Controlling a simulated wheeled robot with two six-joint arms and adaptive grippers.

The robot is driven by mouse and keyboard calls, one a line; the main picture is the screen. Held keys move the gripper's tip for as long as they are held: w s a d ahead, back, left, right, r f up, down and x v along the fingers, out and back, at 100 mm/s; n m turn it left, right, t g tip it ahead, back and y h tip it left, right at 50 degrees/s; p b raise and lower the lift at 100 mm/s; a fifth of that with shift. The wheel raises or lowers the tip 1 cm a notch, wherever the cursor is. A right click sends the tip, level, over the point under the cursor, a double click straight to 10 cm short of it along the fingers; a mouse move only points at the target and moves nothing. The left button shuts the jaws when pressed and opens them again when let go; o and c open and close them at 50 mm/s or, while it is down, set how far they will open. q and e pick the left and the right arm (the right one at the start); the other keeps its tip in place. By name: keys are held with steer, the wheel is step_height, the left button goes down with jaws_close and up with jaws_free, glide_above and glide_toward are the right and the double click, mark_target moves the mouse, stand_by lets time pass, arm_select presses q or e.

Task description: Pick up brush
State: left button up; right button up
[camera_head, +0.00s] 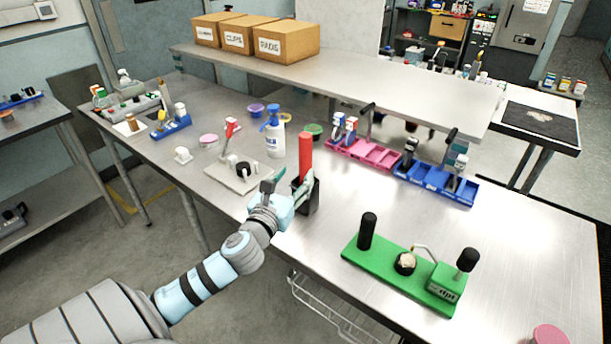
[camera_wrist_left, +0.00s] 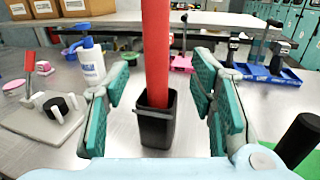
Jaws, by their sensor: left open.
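The brush (camera_head: 305,157) stands upright with its red handle up; its lower end is hidden inside a black square holder (camera_head: 312,197). The handle also shows in the left wrist view (camera_wrist_left: 156,45), rising out of the holder (camera_wrist_left: 156,128) past the top edge. My left gripper (camera_head: 288,188) is open at the near side of the brush. In the left wrist view its green-padded fingers stand to the left and right of the handle, with a gap on each side. My right gripper is not in view.
A white pump bottle (camera_head: 274,137) and a grey base with a red lever (camera_head: 237,172) stand left of the brush. Pink bins (camera_head: 362,155) and blue bins (camera_head: 436,184) lie behind right. A green fixture (camera_head: 400,272) stands front right. A raised shelf (camera_head: 345,75) spans the back.

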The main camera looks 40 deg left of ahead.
mark_target(303, 162)
arm_select(q)
steer(key=x, duration=0.9)
steer(key=shift+s+a+f, duration=0.1)
steer(key=shift+a+f, duration=0.1)
steer(key=shift+f, duration=0.1)
jaws_close()
